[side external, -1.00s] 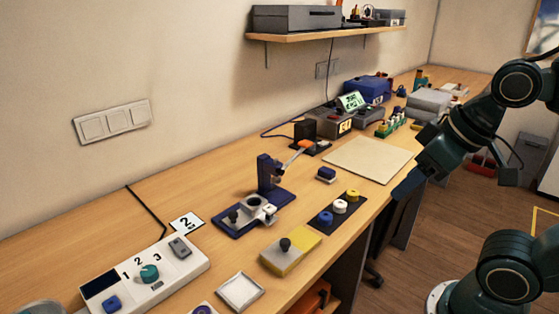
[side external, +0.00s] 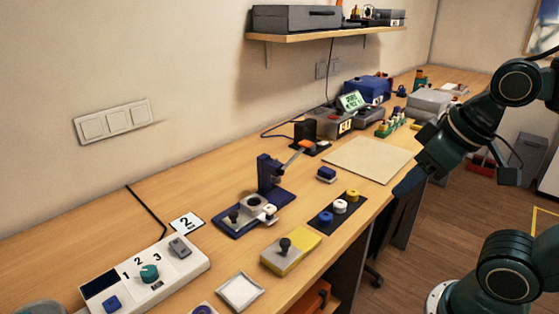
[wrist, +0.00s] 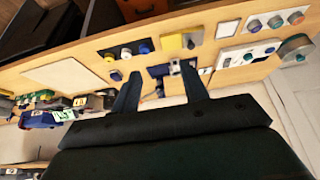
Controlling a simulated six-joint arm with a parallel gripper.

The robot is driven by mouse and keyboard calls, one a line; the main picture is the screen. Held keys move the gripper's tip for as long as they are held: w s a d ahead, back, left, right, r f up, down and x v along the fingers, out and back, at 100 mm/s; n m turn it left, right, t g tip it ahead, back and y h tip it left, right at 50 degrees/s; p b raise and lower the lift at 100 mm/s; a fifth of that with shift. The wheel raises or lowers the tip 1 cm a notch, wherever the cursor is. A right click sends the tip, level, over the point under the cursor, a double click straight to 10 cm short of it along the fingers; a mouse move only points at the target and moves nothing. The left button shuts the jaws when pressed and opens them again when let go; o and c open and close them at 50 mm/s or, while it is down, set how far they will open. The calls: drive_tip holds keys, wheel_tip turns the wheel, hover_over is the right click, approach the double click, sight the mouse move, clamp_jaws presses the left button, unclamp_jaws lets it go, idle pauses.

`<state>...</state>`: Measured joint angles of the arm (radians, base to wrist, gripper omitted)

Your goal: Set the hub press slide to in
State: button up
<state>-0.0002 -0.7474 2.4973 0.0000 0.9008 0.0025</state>
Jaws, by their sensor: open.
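The hub press stands mid-bench in the side view, with a dark blue base (side external: 226,228), an upright blue column (side external: 266,174) and a small lever arm. A light grey slide (side external: 266,214) with a round seat sits on the base; a dark knob (side external: 233,215) stands beside it. I cannot tell the slide's in or out position. My gripper (side external: 405,186) is at the bench's right front edge, well apart from the press. In the wrist view its fingers (wrist: 159,73) are spread and empty; the press (wrist: 180,70) shows near the right fingertip, partly hidden.
A yellow and grey block with a black knob (side external: 285,246) and a dark mat of coloured hubs (side external: 325,221) lie in front of the press. A control box (side external: 190,262) is at the left front. A bare beige mat (side external: 370,160) lies near my gripper.

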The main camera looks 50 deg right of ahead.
drive_tip(key=w+a+r+m+g, duration=0.1)
drive_tip(key=w+r+m, duration=0.25)
drive_tip(key=w, duration=0.65)
drive_tip(key=m+g, duration=0.5)
drive_tip(key=m, duration=0.2)
hover_over(233, 213)
wheel_tip(233, 213, down, 10)
drive_tip(key=shift+f, duration=0.2)
wheel_tip(233, 213, down, 14)
drive_tip(key=shift+r, duration=0.25)
clamp_jaws()
